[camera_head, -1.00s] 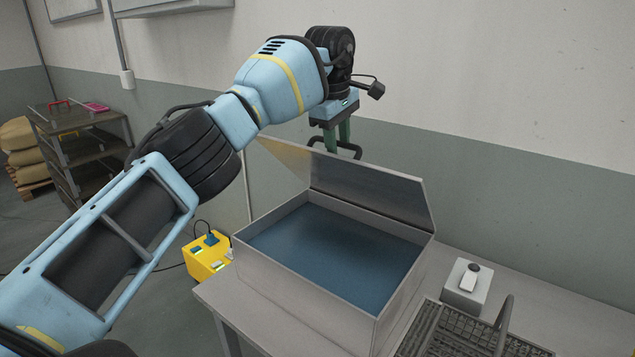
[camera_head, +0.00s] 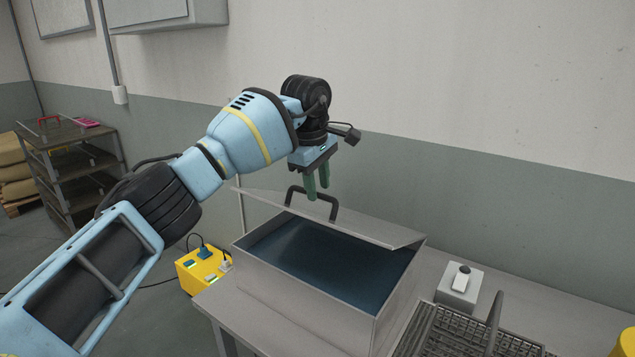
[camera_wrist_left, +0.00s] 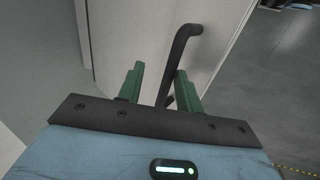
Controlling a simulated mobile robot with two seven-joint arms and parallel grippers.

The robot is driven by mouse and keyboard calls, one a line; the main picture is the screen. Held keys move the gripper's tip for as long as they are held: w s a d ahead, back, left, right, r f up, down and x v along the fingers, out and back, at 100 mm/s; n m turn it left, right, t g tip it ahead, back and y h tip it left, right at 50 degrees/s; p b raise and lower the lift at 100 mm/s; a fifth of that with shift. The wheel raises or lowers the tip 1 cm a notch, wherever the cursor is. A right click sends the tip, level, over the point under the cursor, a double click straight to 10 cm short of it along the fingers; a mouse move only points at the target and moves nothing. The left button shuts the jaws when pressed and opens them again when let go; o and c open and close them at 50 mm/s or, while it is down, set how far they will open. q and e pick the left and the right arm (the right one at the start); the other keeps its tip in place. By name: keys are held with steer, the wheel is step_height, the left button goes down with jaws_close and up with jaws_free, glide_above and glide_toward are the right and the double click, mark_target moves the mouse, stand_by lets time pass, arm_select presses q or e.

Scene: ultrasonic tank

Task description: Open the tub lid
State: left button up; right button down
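The grey tub (camera_head: 300,300) stands on the bench with dark blue liquid inside. Its lid (camera_head: 365,223) is partly open at a low slant, its top face now showing and liquid visible under its near edge. A black arched handle (camera_head: 333,209) is on the lid. My left gripper (camera_head: 317,192) hangs over the lid at the handle, green fingers pointing down. In the left wrist view the fingers (camera_wrist_left: 158,85) are apart, and the handle (camera_wrist_left: 184,38) passes between and beyond them. Whether they touch it is unclear. My right gripper is not in view.
A control box (camera_head: 460,288) and a wire basket (camera_head: 460,330) with a raised handle sit on the bench right of the tub. A yellow box (camera_head: 200,272) stands left of the bench. A shelf cart (camera_head: 75,165) is farther left. The wall is close behind.

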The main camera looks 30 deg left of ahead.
arm_select(q)
steer(key=shift+r, duration=0.1)
step_height(320, 180, up, 8)
steer(key=w, duration=0.2)
steer(key=shift+w+r+b, duration=0.15)
steer(key=shift+r+b, duration=0.05)
steer(key=shift+b, duration=0.25)
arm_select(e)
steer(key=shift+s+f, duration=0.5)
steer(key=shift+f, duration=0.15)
arm_select(q)
steer(key=shift+d, duration=0.1)
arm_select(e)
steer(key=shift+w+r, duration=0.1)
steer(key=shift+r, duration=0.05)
arm_select(q)
steer(key=shift+f, duration=0.1)
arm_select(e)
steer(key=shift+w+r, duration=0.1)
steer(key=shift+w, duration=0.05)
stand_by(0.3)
